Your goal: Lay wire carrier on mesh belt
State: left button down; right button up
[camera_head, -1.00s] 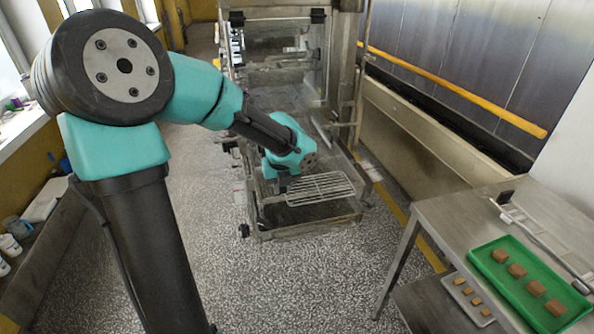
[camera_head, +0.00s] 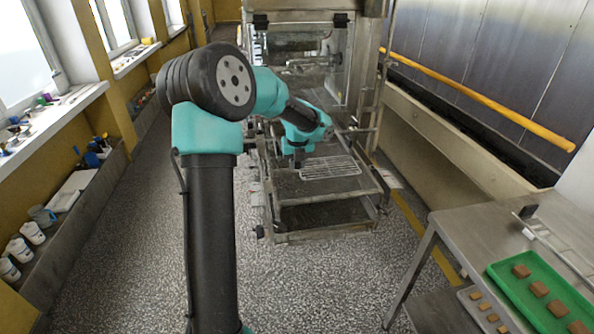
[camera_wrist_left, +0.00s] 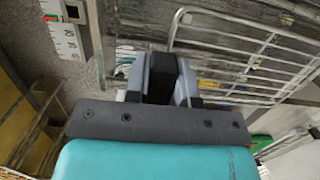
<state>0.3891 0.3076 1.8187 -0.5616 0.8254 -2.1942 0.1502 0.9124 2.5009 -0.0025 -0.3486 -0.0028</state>
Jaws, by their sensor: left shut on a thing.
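The wire carrier (camera_head: 330,168) is a flat silver rack of parallel wires, in the head view at the front of the enrober machine. My left gripper (camera_head: 298,163) is at the carrier's left end and shut on it. The mesh belt (camera_head: 310,188) shows as a dark surface in the machine's front frame, under the carrier. Whether the carrier touches it, I cannot tell. My right gripper is not in view.
The machine's glass housing (camera_head: 300,50) stands behind. A yellow rail (camera_head: 480,88) runs along the right wall. The speckled floor at left is open.

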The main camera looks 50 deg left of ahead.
aim_at(297, 179)
pick_arm(q)
jog(key=shift+w+a, duration=0.2)
jog(key=shift+w+a+f, duration=0.1)
jog(key=shift+a+f, duration=0.05)
jog(key=shift+f, duration=1.6)
jog(key=shift+f, duration=0.1)
jog(key=c, duration=1)
grip_release()
jog(key=shift+o, duration=0.2)
jog(key=r, duration=0.4)
jog(key=d+r, duration=0.1)
jog(key=r, duration=0.3)
jog(key=s+r, duration=0.1)
jog(key=r, duration=0.3)
jog(key=shift+d, duration=0.25)
